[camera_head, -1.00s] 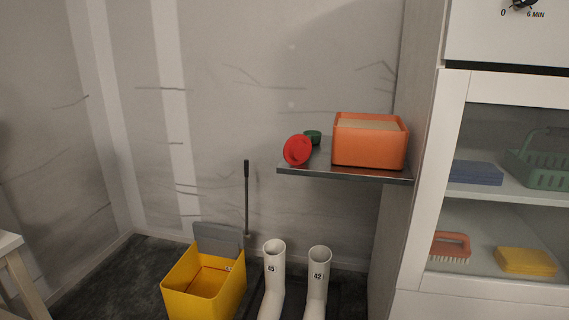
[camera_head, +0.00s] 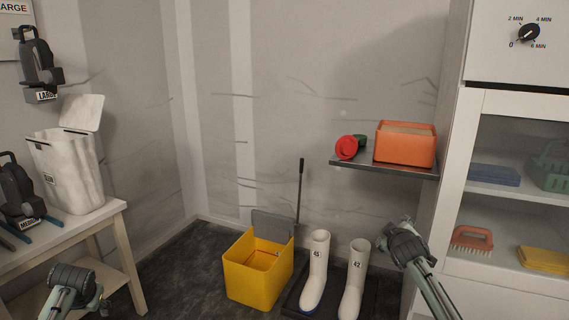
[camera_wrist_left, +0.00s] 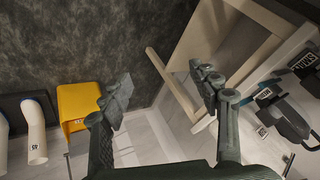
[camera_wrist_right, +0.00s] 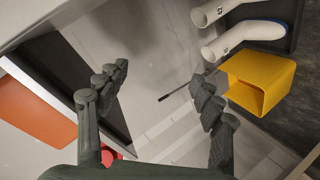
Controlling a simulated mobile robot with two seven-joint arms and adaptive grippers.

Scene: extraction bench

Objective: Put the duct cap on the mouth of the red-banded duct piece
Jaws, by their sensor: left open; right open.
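A red round piece (camera_head: 347,148) lies on the wall shelf, its round face turned toward me. A small dark green piece (camera_head: 360,140) is just behind it. I cannot make out which is the duct cap, and no red band is clear. Part of the red piece shows low in the right wrist view (camera_wrist_right: 108,154). My right gripper (camera_head: 402,232) is open and empty, below the shelf and in front of the wall. My left gripper (camera_head: 88,292) is open and empty near the wooden table, at the lower left.
An orange box (camera_head: 405,146) fills the right part of the shelf (camera_head: 400,170). The white cabinet (camera_head: 462,180) stands close on the right. White boots (camera_head: 317,265) and a yellow bin (camera_head: 250,280) are on the floor. A table (camera_head: 70,232) with a white bag (camera_head: 70,165) stands left.

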